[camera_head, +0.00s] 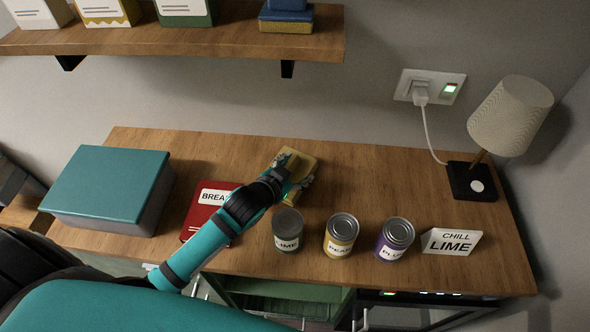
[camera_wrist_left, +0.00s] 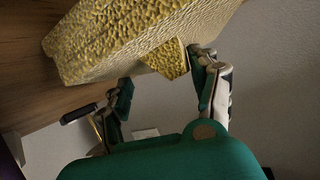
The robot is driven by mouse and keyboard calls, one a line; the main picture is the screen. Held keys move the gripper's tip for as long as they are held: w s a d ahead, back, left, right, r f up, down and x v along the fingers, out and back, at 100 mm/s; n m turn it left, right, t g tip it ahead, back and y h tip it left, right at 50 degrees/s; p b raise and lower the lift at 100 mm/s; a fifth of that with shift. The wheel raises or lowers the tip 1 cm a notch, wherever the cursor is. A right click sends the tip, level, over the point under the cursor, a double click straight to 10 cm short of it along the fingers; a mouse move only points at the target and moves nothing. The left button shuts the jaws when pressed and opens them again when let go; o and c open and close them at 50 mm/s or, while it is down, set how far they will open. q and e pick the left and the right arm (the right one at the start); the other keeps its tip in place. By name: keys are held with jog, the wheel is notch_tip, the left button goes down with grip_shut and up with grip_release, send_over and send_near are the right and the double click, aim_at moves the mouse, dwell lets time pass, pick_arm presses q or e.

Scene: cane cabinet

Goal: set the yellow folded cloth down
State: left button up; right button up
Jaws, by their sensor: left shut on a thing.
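The yellow folded cloth (camera_head: 301,160) is over the back middle of the wooden cabinet top (camera_head: 370,176). My left gripper (camera_head: 290,180) is on its near part and hides some of it. In the left wrist view the thick, rough-textured cloth (camera_wrist_left: 130,38) fills the upper middle, with a small flap hanging toward the fingers. My left gripper (camera_wrist_left: 160,80) is shut on the cloth, a finger on each side. I cannot tell whether the cloth touches the cabinet top. My right gripper is not in view.
A lamp (camera_head: 510,115) is right. A shelf (camera_head: 190,40) overhangs behind. The back right top is clear.

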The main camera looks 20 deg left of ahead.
pick_arm(q)
jog(key=o, duration=1.3)
jog(key=shift+f, duration=0.1)
